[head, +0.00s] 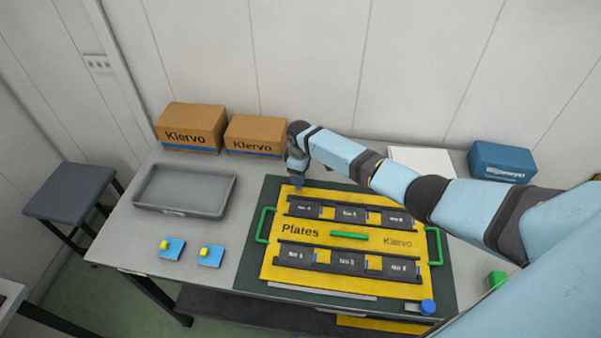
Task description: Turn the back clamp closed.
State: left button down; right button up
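A yellow board (300,268) marked "Plates" lies on the dark green mat (250,272), with two black rows of labelled slots. My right arm reaches across from the right, over the board's back right part. My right gripper (298,184) points down at the board's back left corner. A small bluish patch shows at its fingertips, possibly part of the back clamp; the gripper hides most of that spot. I cannot tell whether the fingers are open or shut on it. A blue round knob (428,306) stands at the front right corner. My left gripper is out of view.
A grey tray (185,212) and two blue pads (172,256) (205,262) with yellow knobs lie to the left. Two cardboard boxes (190,125) (253,133) stand behind. A blue box (500,160) and a white sheet (425,158) are at back right.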

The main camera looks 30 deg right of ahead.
notch_tip(320, 180, up, 14)
jog(key=b, duration=0.1)
jog(key=shift+f, duration=0.2)
dwell(0.4)
